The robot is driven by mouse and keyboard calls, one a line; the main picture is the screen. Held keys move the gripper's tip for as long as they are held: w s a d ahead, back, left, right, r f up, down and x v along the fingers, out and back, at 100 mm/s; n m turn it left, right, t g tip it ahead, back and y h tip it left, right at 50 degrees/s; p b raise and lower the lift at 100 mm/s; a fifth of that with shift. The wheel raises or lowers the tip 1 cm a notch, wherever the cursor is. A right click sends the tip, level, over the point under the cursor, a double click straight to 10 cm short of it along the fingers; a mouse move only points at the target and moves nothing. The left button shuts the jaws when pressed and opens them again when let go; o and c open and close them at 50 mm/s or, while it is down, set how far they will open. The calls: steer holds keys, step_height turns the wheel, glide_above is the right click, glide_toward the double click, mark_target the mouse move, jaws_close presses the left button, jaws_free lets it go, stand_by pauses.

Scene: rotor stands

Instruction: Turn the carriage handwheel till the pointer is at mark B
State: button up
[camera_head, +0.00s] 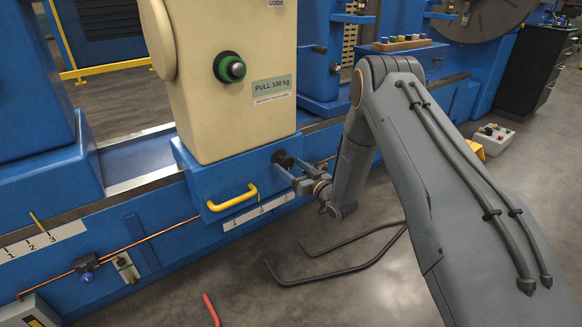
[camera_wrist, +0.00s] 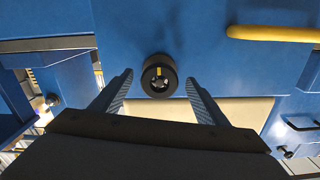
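The carriage (camera_head: 195,170) is a blue block under a tall cream housing. A small black round knob, apparently the handwheel, sits on its front face at the right (camera_head: 281,157). In the wrist view the black handwheel (camera_wrist: 159,84) faces me, with a yellow mark at the top of its hub. My gripper (camera_head: 285,172) is at the handwheel. In the wrist view its fingers (camera_wrist: 160,88) are apart on either side of the wheel, with gaps showing. A white scale plate (camera_head: 275,205) with several marks lies below the carriage; its letters are too small to read.
A yellow handle (camera_head: 232,197) sticks out of the carriage front, left of my gripper. Another numbered scale (camera_head: 40,242) with a yellow pointer is at the far left. Black bent bars (camera_head: 335,262) and a red bar (camera_head: 211,310) lie on the otherwise open floor.

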mark_target(288, 164)
steer(key=shift+r, duration=0.1)
steer(key=shift+p+v, duration=0.9)
steer(key=shift+v, duration=0.55)
steer(key=shift+s+d, duration=0.15)
steer(key=shift+s, duration=0.05)
steer(key=shift+p+v, duration=1.45)
steer(key=shift+v, duration=1.5)
steer(key=shift+r, duration=0.1)
